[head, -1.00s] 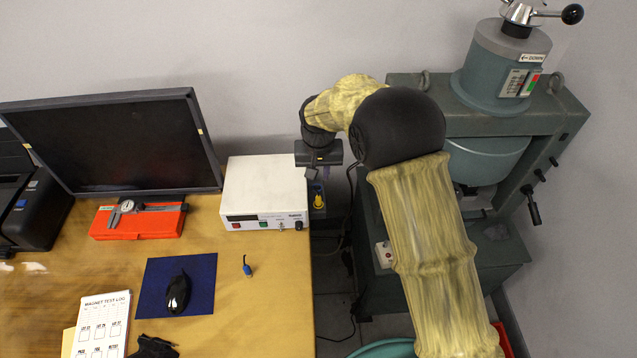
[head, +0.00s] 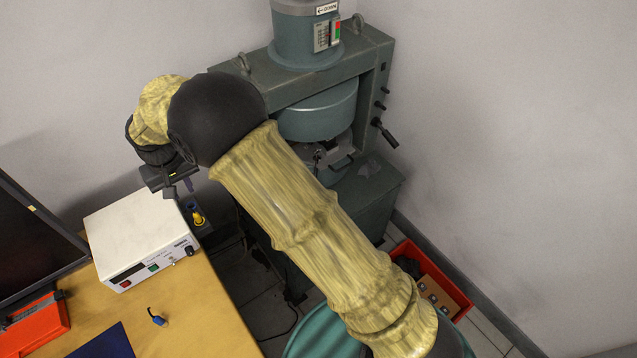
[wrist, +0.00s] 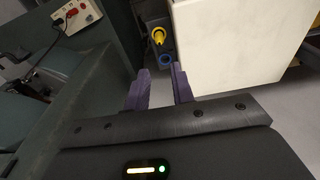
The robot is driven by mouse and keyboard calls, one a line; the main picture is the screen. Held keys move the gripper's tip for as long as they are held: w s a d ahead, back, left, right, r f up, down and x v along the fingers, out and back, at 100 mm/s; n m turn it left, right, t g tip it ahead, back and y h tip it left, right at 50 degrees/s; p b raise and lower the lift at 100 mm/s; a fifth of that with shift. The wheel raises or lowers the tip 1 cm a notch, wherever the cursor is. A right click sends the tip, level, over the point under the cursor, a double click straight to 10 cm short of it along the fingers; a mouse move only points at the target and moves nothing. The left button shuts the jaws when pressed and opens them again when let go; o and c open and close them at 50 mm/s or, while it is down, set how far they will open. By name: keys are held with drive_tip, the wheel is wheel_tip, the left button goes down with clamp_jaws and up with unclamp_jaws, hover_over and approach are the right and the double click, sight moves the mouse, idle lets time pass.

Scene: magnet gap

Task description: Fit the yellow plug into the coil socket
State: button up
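The yellow plug (head: 198,218) stands in a dark holder just right of the white box. It also shows in the wrist view (wrist: 158,36), ahead of my fingertips. A blue ring-shaped opening (wrist: 166,60) lies next to the plug in the same dark holder (wrist: 154,27). My gripper (wrist: 161,72) is open and empty, its two purple fingers apart, short of the plug. In the head view my gripper (head: 183,188) hangs above and behind the plug, near the white box's back right corner. I cannot pick out the coil socket with certainty.
The white box (head: 140,235) stands close beside the plug, on the wooden table's (head: 205,320) edge. A small blue plug (head: 157,317) lies on the table. The green magnet frame (head: 375,85) stands at the back right. A red crate (head: 440,285) is on the floor.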

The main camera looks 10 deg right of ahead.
drive_tip(key=d+r+m, duration=0.1)
drive_tip(key=d+r, duration=0.2)
drive_tip(key=d, duration=0.9)
drive_tip(key=d+r+m, duration=0.2)
drive_tip(key=d+r, duration=0.1)
drive_tip(key=d, duration=0.9)
drive_tip(key=s+d+m+t, duration=0.1)
drive_tip(key=s+d+m, duration=0.1)
drive_tip(key=s+d, duration=1.1)
drive_tip(key=d, duration=0.4)
drive_tip(key=shift+s+r+m+h, duration=0.3)
drive_tip(key=shift+r, duration=0.05)
wheel_tip(320, 180, up, 5)
drive_tip(key=p, duration=0.4)
drive_tip(key=shift+f+p, duration=0.2)
drive_tip(key=shift+p, duration=0.1)
